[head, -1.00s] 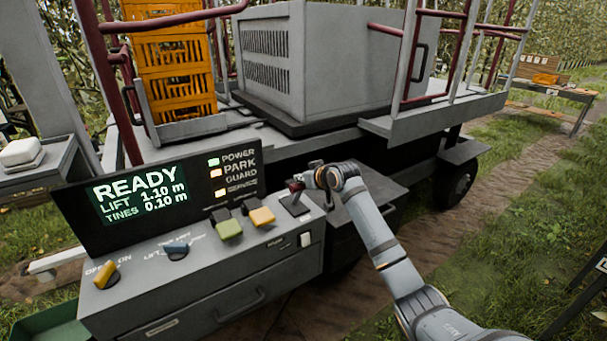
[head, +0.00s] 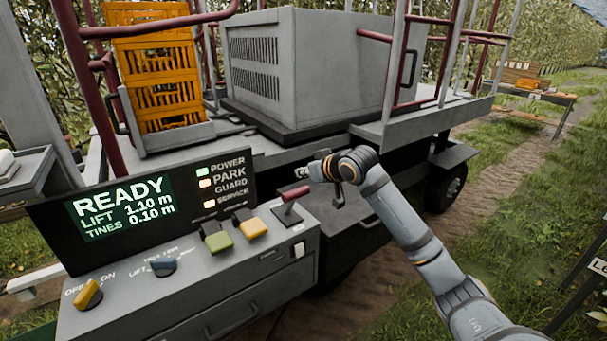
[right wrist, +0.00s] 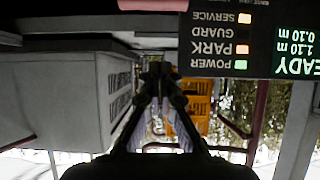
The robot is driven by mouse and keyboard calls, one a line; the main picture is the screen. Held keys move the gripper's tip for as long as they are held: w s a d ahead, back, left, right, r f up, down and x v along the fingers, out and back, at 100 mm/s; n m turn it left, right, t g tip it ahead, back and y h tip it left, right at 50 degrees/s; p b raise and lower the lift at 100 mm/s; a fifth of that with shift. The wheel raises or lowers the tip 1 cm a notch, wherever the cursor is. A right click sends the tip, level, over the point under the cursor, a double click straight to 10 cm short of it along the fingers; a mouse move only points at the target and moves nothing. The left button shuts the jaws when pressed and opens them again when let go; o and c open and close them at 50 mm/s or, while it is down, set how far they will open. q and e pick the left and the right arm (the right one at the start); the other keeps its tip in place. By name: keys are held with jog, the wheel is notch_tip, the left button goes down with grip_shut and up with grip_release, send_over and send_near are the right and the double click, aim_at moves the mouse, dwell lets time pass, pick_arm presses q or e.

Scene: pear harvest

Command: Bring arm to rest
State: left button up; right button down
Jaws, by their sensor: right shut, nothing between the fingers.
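My right gripper (head: 318,169) is shut and empty in the head view, held above and just right of the red-handled lever (head: 294,194). Its closed dark fingers show in the right wrist view (right wrist: 155,75), where the picture is upside down. There, the pinkish-red lever handle (right wrist: 152,4) shows at the top edge, apart from the fingers. My right arm reaches in from the lower right. My left gripper is not in view.
The grey control console (head: 215,290) has knobs, green and yellow switches, and a display (head: 122,208) reading READY, LIFT 1.10 m, TINES 0.10 m. Behind stand orange crates (head: 158,65), a grey housing (head: 300,60) and red rails. Open grass (head: 500,220) lies to the right.

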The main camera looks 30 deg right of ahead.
jog(key=shift+s+r, duration=0.15)
jog(key=shift+s, duration=0.1)
jog(key=s+a+f+g, duration=0.2)
jog(key=s+a+f, duration=0.15)
jog(key=f, duration=0.35)
jog(key=s+a+f+n+g, duration=0.1)
jog(key=s+a+f, duration=0.2)
jog(key=s+f, duration=0.35)
jog(key=s+a+f+g, duration=0.2)
jog(key=s+a+f, duration=0.1)
jog(key=f, duration=0.6)
jog(key=s+a+f+g+h, duration=0.15)
jog(key=s+f, duration=0.25)
jog(key=s, duration=0.6)
jog(key=s+a+f+g, duration=0.1)
jog(key=s+f+g, duration=0.15)
jog(key=s, duration=0.65)
jog(key=s+d+f+m+g, duration=0.1)
jog(key=s+f, duration=0.1)
jog(key=f, duration=1.2)
jog(key=s+d+f, duration=0.1)
jog(key=d+f, duration=0.1)
jog(key=f, duration=1.3)
jog(key=s+f+g, duration=0.1)
jog(key=s+f, duration=1.4)
jog(key=s, duration=0.3)
jog(key=shift+d, duration=0.45)
jog(key=shift+s, duration=0.1)
